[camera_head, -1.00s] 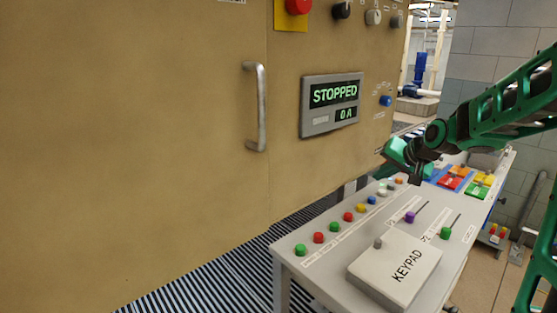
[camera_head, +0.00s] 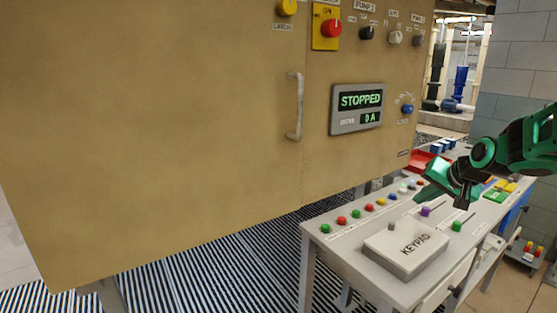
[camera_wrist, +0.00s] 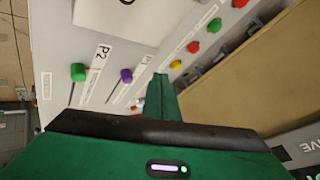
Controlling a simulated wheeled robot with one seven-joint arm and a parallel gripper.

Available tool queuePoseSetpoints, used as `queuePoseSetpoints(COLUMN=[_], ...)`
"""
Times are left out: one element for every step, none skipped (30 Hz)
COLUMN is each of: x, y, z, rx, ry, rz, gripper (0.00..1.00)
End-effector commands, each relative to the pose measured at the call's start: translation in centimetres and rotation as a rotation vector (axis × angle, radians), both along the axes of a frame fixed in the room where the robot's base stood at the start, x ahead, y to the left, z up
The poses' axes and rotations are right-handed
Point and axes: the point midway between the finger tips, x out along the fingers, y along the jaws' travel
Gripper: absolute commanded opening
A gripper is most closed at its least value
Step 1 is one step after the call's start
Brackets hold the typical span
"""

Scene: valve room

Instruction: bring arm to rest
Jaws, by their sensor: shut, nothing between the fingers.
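My green arm reaches in from the right in the head view. My gripper (camera_head: 432,192) is above the grey control desk (camera_head: 341,256), near the purple slider knob (camera_head: 425,212) and behind the keypad as seen from the head camera. In the wrist view my gripper (camera_wrist: 160,80) shows as one green finger shape pointing over the desk, with no gap visible. It holds nothing. The purple knob (camera_wrist: 126,75) and the green knob (camera_wrist: 78,72) lie to its left in that view, and a row of coloured buttons to its right.
A tan cabinet (camera_head: 180,130) with a handle (camera_head: 296,105) and a display (camera_head: 357,108) reading STOPPED stands left of the desk. A keypad box (camera_head: 405,250) sits on the desk front. A red tray (camera_head: 425,160) lies behind my gripper. Striped flooring (camera_head: 220,265) is at lower left.

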Motion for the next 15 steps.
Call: queuePoseSetpoints(x=[-1.1,-1.8,-2.8,-3.5,-4.2,-5.1,-5.9,-6.6,-7.8,-8.6,-9.5,-10.8,-12.0,-13.2,-15.0], y=[-0.5,-0.8,-1.1,-1.3,-1.5,-1.6,-1.7,-1.9,-2.0,-2.1,-2.2,-2.3,-2.3,-2.4,-2.5], z=[-0.3,-0.4,-0.6,-0.7,-0.8,-1.0,-1.2,-1.3,-1.5,-1.7,-1.8,-2.0,-2.2,-2.4,-2.7], rx=[-0.015,-0.024,-0.036,-0.045,-0.053,-0.066,-0.073,-0.082,-0.093,-0.101,-0.11,-0.12,-0.129,-0.137,-0.146], ry=[0.022,0.037,0.055,0.069,0.082,0.102,0.118,0.135,0.156,0.173,0.192,0.218,0.24,0.262,0.297], rz=[-0.005,-0.006,-0.009,-0.01,-0.011,-0.012,-0.011,-0.012,-0.011,-0.012,-0.011,-0.011,-0.01,-0.009,-0.008], gripper=[0.0,0.0,0.0,0.0,0.0,0.0,0.0,0.0,0.0,0.0,0.0,0.0,0.0,0.0,0.0])
